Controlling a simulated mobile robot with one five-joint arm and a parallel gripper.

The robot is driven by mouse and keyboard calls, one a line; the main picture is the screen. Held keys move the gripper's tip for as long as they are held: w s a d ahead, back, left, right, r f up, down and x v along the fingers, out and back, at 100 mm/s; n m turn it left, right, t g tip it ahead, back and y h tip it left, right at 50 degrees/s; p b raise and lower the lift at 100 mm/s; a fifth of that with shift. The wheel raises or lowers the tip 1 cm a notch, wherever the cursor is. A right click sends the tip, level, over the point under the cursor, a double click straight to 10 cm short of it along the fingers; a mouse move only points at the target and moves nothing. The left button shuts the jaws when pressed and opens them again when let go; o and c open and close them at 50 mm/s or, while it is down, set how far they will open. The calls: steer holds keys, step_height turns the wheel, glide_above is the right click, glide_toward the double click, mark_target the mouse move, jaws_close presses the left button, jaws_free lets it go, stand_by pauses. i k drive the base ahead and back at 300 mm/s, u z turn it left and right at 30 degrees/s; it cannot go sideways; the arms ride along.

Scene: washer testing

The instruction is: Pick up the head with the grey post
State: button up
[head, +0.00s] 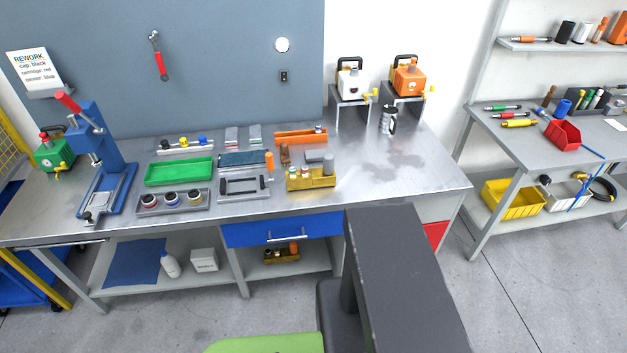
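I cannot single out with certainty a head with a grey post. On the bench, a brass-coloured block (311,180) carries small upright pieces with red, green and white tops. A grey piece (328,165) stands at its right end. A small grey cylinder (315,156) lies just behind the block. At the back, a white box-shaped unit (349,83) and an orange one (408,82) sit on grey stands, each with a black handle. A green unit (54,152) stands at the far left. My gripper is not in view; only my dark arm shows at lower right.
A blue press (97,150), a green tray (179,171) and a tray of round cups (172,200) fill the left bench. A metal mug (388,121) stands near the stands. The bench's right part (400,170) is clear. A second bench (530,150) stands right.

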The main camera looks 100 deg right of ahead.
mark_target(325, 175)
steer(key=u, duration=0.1)
steer(key=k, duration=0.9)
steer(key=z, duration=1.25)
steer(key=i, duration=1)
